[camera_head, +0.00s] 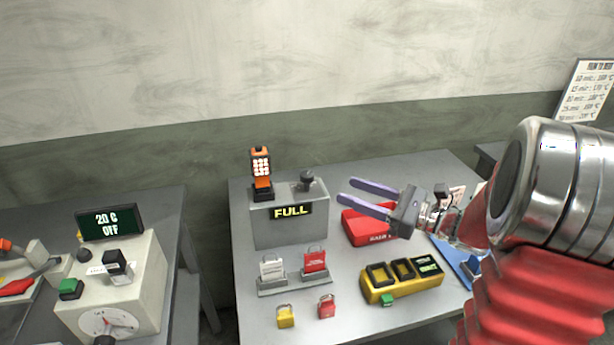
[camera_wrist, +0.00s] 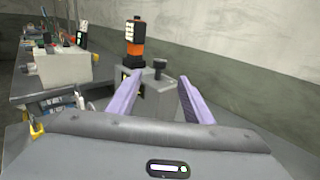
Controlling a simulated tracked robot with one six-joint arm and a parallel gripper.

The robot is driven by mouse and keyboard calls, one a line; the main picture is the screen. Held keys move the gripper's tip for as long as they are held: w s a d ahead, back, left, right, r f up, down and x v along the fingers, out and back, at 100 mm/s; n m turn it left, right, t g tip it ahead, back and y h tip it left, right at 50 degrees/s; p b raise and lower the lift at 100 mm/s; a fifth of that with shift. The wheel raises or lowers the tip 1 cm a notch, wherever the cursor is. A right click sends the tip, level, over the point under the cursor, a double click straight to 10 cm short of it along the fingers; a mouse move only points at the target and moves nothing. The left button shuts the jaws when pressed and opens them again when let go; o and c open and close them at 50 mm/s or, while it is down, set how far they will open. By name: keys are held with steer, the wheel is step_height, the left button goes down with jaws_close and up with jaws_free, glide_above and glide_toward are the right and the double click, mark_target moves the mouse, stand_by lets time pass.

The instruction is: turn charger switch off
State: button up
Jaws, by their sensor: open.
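The charger (camera_head: 270,231) is a grey box on the grey table, with a lit display (camera_head: 291,211) reading FULL. An orange handheld device with a pale keypad (camera_head: 261,165) stands upright in a black cradle on its top left. A dark knob-like switch (camera_head: 307,180) sits on its top right. My gripper (camera_head: 345,191), with two purple fingers, is open and empty just right of the charger, fingers pointing toward the switch. In the wrist view the switch (camera_wrist: 160,67) shows between the fingers, apart from them, and the orange device (camera_wrist: 134,45) is left of it.
A red box (camera_head: 362,228) lies below my gripper. A yellow unit (camera_head: 403,287) with a green button is at the front. Tags and padlocks (camera_head: 286,317) stand before the charger. A white machine (camera_head: 140,277) reading 20 C OFF is on the left table. A wall rises behind.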

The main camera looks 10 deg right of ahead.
mark_target(313, 178)
steer(key=x, duration=1.3)
steer(key=shift+w+a, duration=0.1)
steer(key=shift+a, duration=0.05)
steer(key=c, duration=1.1)
